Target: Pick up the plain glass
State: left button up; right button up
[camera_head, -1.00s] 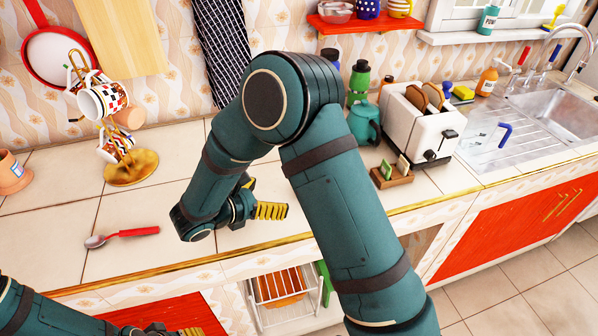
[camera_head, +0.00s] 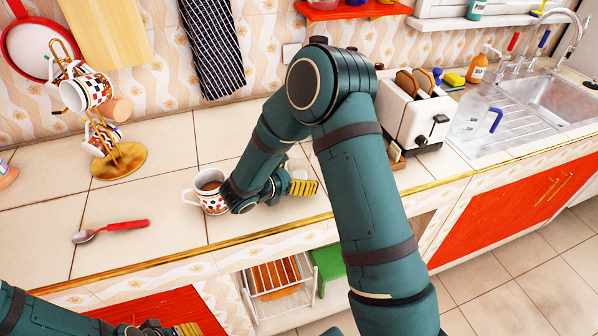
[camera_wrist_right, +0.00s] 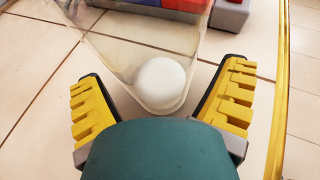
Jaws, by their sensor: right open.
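A clear, see-through glass (camera_wrist_right: 135,55) shows in the right wrist view, its lower end lying between the open fingers of my right gripper (camera_wrist_right: 162,78). A round white shape shows in or through it; I cannot tell which. No contact between fingers and glass is visible. In the head view my right gripper (camera_head: 303,186) is low over the counter, and a pale, clear shape (camera_head: 298,166), mostly hidden, shows just behind its yellow finger pads. My left gripper (camera_head: 162,329) is at the bottom edge, mostly cut off.
A patterned mug (camera_head: 208,193) with brown contents stands close left of my right gripper. A red-handled spoon (camera_head: 112,230) and a mug stand (camera_head: 122,163) are on the left. A toaster (camera_head: 412,117) is at the right. The counter's gold front edge (camera_head: 150,262) is near.

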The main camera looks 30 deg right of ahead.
jog(key=shift+w+d+f, duration=0.1)
jog(key=shift+d, duration=0.15)
jog(key=c, duration=1.4)
